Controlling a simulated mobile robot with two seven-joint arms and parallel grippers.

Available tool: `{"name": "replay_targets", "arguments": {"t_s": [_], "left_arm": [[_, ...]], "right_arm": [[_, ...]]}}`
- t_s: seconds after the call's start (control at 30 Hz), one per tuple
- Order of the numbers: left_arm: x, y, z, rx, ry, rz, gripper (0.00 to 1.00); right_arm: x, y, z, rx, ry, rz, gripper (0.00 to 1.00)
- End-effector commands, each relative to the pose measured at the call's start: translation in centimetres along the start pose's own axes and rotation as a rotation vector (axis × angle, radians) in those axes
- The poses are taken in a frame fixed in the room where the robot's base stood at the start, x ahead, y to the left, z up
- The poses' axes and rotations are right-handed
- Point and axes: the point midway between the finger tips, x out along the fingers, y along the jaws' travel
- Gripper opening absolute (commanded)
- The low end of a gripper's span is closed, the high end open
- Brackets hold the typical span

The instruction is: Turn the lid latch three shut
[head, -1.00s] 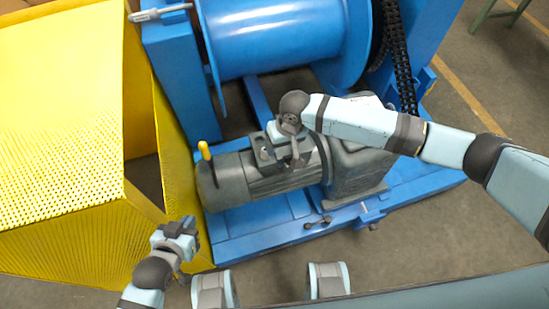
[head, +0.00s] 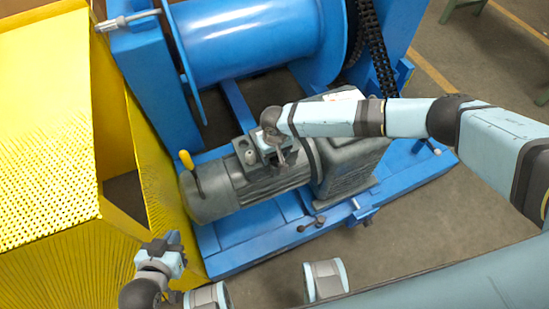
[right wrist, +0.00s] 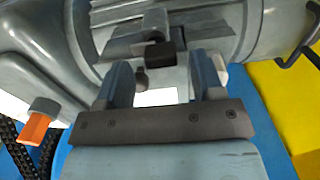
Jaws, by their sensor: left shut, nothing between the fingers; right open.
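The grey motor (head: 215,195) lies on the blue frame, with a small dark box (head: 250,157) on top. My right gripper (head: 277,158) is over this box, its fingers pointing down. In the right wrist view my right gripper (right wrist: 165,85) is open, its two fingers apart. A small dark knob (right wrist: 141,79) shows between them, near the left finger, with a black block (right wrist: 160,60) just beyond. I cannot tell which part is latch three, nor whether the fingers touch anything. My left gripper (head: 172,245) is shut and empty, low at the left beside the yellow guard.
A yellow perforated guard (head: 50,130) stands at the left. A blue drum (head: 245,40) and a black chain (head: 375,50) are behind the motor. A yellow-handled lever (head: 187,160) rises at the motor's left end. An orange tab (right wrist: 36,122) shows in the right wrist view.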

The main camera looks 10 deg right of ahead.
Motion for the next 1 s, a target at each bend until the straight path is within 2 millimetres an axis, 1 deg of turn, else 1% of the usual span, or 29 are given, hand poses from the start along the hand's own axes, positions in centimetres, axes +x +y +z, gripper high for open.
{"name": "replay_targets", "arguments": {"t_s": [0.03,0.2,0.5,0.67,0.7,0.73,1.0], "left_arm": [[0.1,-0.1,0.2,0.003,-0.001,0.000,0.00],[0.1,0.0,0.2,0.006,0.001,0.001,0.00],[0.1,0.1,0.0,0.003,0.005,0.001,0.00],[0.1,0.1,0.0,0.001,0.006,0.001,0.00],[0.1,0.1,0.0,0.001,0.006,0.001,0.00],[0.1,0.1,0.0,0.001,0.006,0.001,0.00],[-0.4,0.2,-0.6,-0.003,0.003,0.002,0.00]], "right_arm": [[0.8,0.0,0.0,0.000,-0.001,0.001,0.62],[1.9,-0.1,0.0,-0.001,0.000,0.000,0.62],[2.0,0.0,0.0,-0.001,0.000,0.000,0.62],[2.0,0.0,0.0,-0.001,0.000,0.000,0.25],[2.0,0.0,0.0,-0.001,0.000,0.000,0.16],[2.0,0.0,0.0,-0.001,0.000,0.000,0.12],[1.6,-0.2,-0.1,-0.018,0.003,-0.003,0.12]]}}
